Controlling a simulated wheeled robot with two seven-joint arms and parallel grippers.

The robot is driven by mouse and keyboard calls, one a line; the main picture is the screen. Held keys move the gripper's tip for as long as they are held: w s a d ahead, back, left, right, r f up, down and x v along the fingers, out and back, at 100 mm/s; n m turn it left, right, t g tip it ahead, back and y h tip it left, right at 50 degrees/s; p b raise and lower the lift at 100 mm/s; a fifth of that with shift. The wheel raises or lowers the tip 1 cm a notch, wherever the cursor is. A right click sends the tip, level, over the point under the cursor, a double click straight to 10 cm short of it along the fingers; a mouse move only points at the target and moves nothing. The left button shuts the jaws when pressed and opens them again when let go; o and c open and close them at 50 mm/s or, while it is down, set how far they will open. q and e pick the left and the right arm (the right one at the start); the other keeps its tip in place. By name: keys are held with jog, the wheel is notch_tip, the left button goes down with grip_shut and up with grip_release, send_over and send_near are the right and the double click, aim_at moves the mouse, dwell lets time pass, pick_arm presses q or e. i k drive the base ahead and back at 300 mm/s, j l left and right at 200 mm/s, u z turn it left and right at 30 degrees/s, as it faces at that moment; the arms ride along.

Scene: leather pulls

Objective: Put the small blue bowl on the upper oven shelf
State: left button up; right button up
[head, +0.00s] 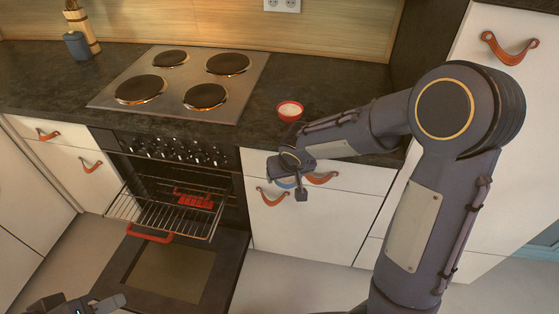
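My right gripper (291,176) is in front of the white drawers, to the right of the oven and below the counter edge. A small blue rim, which looks like the small blue bowl (286,183), shows between its fingers; most of it is hidden by the gripper. The oven (175,150) is open, its door (170,272) folded down. A wire shelf (130,208) sticks out of the oven above the door, to the left of my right gripper. My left gripper (108,304) is at the bottom left edge, mostly cut off, so its opening is unclear.
A red bowl with white contents (289,110) stands on the dark counter (300,75), right of the hob (190,85). A red object (194,198) shows at the oven opening, by the shelf. A blue-grey pot (77,45) stands back left. Drawers with leather pulls flank the oven.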

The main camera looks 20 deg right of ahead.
aim_at(163, 205)
jog(key=u, duration=0.95)
jog(key=l+u, duration=0.2)
jog(key=u, duration=1.3)
jog(key=k+l, duration=0.1)
jog(key=l, duration=0.3)
jog(key=k+l, duration=0.1)
jog(key=l, duration=0.3)
jog(key=k+l+u, duration=0.1)
jog(key=l, duration=0.25)
